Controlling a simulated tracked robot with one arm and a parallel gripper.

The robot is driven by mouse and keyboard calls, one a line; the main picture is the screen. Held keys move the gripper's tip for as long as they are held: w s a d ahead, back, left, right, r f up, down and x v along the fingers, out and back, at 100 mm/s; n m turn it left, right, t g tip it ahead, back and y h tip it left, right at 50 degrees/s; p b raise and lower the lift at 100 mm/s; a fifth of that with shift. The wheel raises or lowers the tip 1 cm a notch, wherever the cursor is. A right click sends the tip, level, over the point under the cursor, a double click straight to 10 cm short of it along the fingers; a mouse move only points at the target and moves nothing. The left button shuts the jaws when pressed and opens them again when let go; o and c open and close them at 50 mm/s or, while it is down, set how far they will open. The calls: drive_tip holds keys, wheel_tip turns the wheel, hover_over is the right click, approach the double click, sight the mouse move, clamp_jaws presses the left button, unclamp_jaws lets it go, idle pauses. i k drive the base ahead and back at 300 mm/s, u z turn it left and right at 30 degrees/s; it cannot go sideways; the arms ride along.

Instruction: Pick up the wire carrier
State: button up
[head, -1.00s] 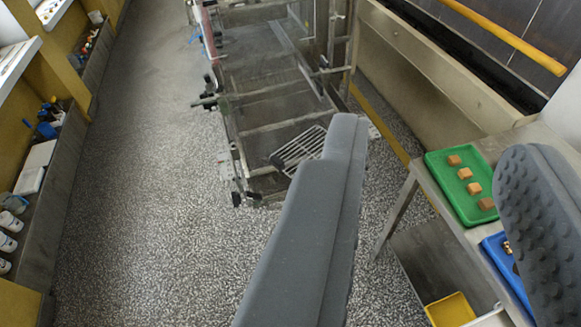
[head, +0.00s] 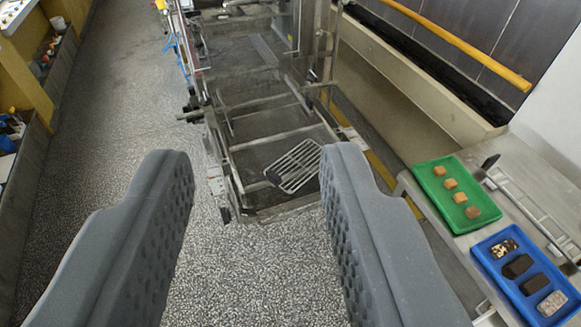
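A wire grid with a dark grip (head: 297,163), which looks like the wire carrier, lies at the near end of the metal machine frame (head: 262,140), in the middle of the head view. Its right edge is close to my right finger in the picture, and the finger may cover a little of it. My gripper (head: 258,152) is open and empty, with one grey finger on each side of the view. The grid shows between the fingertips, beyond them; I see no contact.
A steel table on the right holds a green tray (head: 482,215) of caramel-coloured pieces, a blue tray (head: 487,250) of dark and speckled pieces, and a long metal rack (head: 530,208). Open speckled floor (head: 130,120) lies left of the frame. A yellow rail (head: 465,45) runs behind.

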sight(271, 176)
drive_tip(key=i, duration=1)
